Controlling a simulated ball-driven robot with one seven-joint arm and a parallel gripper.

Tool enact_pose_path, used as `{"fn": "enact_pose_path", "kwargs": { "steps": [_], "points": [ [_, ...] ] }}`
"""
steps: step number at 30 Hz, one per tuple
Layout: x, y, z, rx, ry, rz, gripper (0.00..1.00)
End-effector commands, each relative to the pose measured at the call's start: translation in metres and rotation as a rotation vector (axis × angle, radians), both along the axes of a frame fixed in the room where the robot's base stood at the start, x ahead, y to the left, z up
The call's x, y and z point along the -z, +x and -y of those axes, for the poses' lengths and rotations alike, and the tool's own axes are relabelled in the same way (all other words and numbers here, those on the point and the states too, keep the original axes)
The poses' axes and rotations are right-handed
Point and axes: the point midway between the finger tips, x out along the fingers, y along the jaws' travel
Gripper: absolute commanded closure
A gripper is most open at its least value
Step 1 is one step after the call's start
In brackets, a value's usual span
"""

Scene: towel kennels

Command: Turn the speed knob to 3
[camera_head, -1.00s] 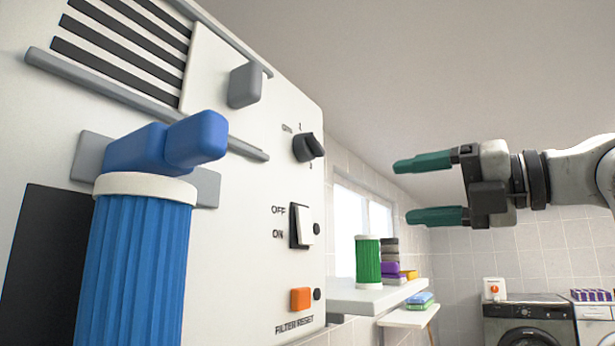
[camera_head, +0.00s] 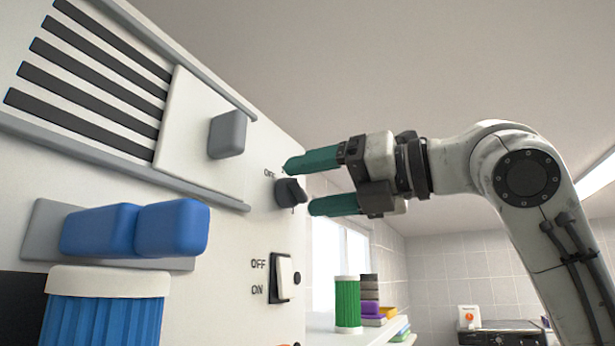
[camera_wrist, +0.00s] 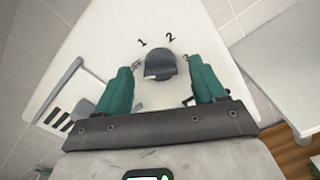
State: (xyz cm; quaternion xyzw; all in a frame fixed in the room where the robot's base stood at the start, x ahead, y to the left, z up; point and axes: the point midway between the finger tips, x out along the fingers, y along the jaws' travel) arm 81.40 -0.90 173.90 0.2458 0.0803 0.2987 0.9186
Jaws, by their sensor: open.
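The speed knob (camera_head: 291,192) is a dark round knob on the white machine panel (camera_head: 225,270), with an "OFF" mark at its upper left in the head view. In the wrist view the knob (camera_wrist: 159,66) sits between my two green fingers, with marks 1 and 2 above it and a partly hidden mark by the right finger. My gripper (camera_head: 300,187) is open, its fingertips close to the knob, one above and one below. In the wrist view my gripper (camera_wrist: 160,85) shows a gap on both sides of the knob. I cannot tell the exact setting of the knob.
Below the knob is an OFF/ON rocker switch (camera_head: 282,278). A grey handle (camera_head: 227,134) on a sliding plate and a blue block-shaped handle (camera_head: 135,230) over a blue ribbed cylinder (camera_head: 103,318) stick out to the left. A green cylinder (camera_head: 347,303) stands on a shelf behind.

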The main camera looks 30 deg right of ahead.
Motion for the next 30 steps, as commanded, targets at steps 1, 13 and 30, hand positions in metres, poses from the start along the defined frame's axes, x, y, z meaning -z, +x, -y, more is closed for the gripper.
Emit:
{"fn": "enact_pose_path", "kwargs": {
  "steps": [1,13,30],
  "points": [
    [-0.0014,0.0046,-0.0029,0.000,0.000,-0.001,0.31],
    [0.0005,0.0130,-0.0092,0.000,0.001,0.001,0.31],
    [0.0004,0.0126,-0.0088,0.001,0.001,0.000,0.80]
  ]
}}
